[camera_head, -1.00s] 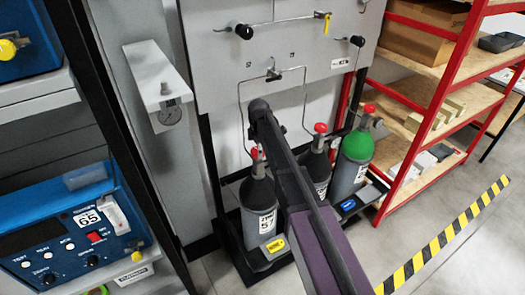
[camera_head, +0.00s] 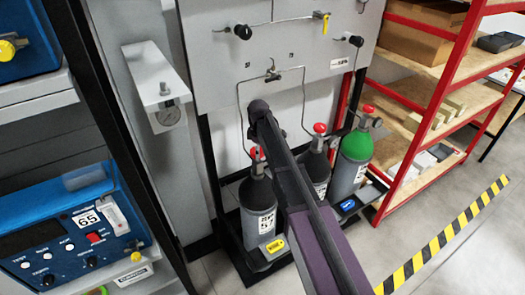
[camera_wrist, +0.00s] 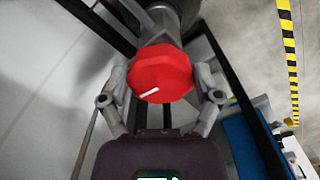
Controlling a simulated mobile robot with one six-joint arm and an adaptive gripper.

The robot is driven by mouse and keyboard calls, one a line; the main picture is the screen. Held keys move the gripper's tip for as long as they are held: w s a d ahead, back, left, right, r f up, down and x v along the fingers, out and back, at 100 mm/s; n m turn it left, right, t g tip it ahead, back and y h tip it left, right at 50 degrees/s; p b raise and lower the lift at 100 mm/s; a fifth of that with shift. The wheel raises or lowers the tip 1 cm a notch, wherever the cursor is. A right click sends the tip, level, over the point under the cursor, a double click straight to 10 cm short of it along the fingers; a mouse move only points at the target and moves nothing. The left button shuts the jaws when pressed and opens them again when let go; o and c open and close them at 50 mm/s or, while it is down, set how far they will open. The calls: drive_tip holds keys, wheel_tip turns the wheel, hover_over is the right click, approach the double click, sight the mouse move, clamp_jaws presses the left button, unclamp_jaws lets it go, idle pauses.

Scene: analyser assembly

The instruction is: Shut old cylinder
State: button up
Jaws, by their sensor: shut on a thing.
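In the head view three gas cylinders stand in a rack. The left one is dark grey with a white label (camera_head: 266,222) and a red valve knob (camera_head: 257,154). The middle grey cylinder has a red knob (camera_head: 320,128) and is partly hidden by my arm. The right cylinder (camera_head: 354,155) has a green shoulder and a red knob. In the wrist view my gripper (camera_wrist: 160,80) has its fingers closed on both sides of a red faceted knob with a white mark. My arm reaches to the left cylinder, and hides the gripper in the head view.
A grey panel (camera_head: 220,75) with black knobs and thin pipes stands behind the cylinders. A red-framed shelf (camera_head: 440,85) with boxes is at the right. A blue instrument (camera_head: 75,240) sits at the lower left. Floor with yellow-black tape (camera_head: 450,232) is clear at the right.

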drive_tip(key=m, duration=0.4)
drive_tip(key=shift+w+a, duration=0.15)
drive_tip(key=shift+a, duration=0.15)
drive_tip(key=m, duration=0.9)
drive_tip(key=shift+m, duration=0.3)
drive_tip(key=m, duration=0.4)
drive_tip(key=shift+a, duration=0.1)
drive_tip(key=m, duration=0.4)
drive_tip(key=shift+a, duration=0.1)
drive_tip(key=m, duration=0.4)
drive_tip(key=shift+m, duration=0.3)
drive_tip(key=m, duration=0.4)
drive_tip(key=shift+m, duration=0.3)
drive_tip(key=m, duration=0.4)
drive_tip(key=shift+w, duration=0.1)
drive_tip(key=shift+m, duration=0.3)
